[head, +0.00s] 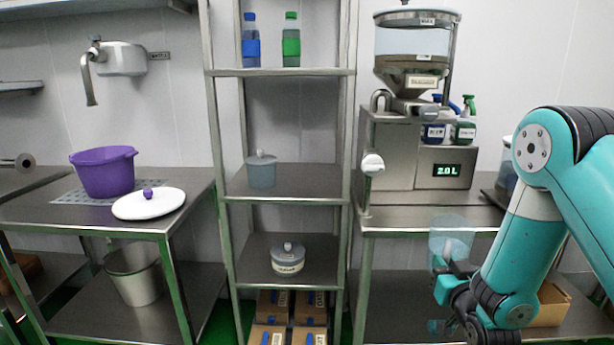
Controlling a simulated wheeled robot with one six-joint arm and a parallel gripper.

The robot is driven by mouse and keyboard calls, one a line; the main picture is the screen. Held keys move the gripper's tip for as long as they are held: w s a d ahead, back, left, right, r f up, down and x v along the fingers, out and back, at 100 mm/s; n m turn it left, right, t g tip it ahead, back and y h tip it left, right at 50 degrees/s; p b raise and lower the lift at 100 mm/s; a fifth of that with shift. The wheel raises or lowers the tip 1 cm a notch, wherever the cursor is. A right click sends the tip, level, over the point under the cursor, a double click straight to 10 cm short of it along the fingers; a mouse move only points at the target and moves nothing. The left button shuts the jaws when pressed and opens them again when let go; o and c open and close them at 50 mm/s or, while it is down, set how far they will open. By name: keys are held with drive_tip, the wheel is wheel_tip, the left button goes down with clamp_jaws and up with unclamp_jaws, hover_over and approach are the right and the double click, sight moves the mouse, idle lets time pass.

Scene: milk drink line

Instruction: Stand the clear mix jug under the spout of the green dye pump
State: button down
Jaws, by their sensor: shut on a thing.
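The clear mix jug (451,226) is upright in front of the right bench, held in my gripper (449,268), which is shut on it at its lower part. The jug looks empty, though its lower part is partly hidden by my gripper. The green dye pump (466,128) has a green head and a white label. It is at the right of the steel hopper machine, beside a blue pump (433,133). The green pump is above and behind the jug, and its base is hard to make out.
The hopper machine (388,150) shows "2.0 L" and stands on the right bench (400,217). A steel rack (290,180) with tubs and bottles is in the middle. A purple tub (104,175) and white lid (150,204) are on the left bench. My arm covers the right side.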

sight(447, 253)
wheel_tip(447, 253, up, 5)
drive_tip(key=p, duration=0.3)
drive_tip(key=shift+r, duration=0.1)
drive_tip(key=s+f, duration=0.6)
drive_tip(key=f, duration=0.6)
drive_tip(key=shift+f, duration=0.2)
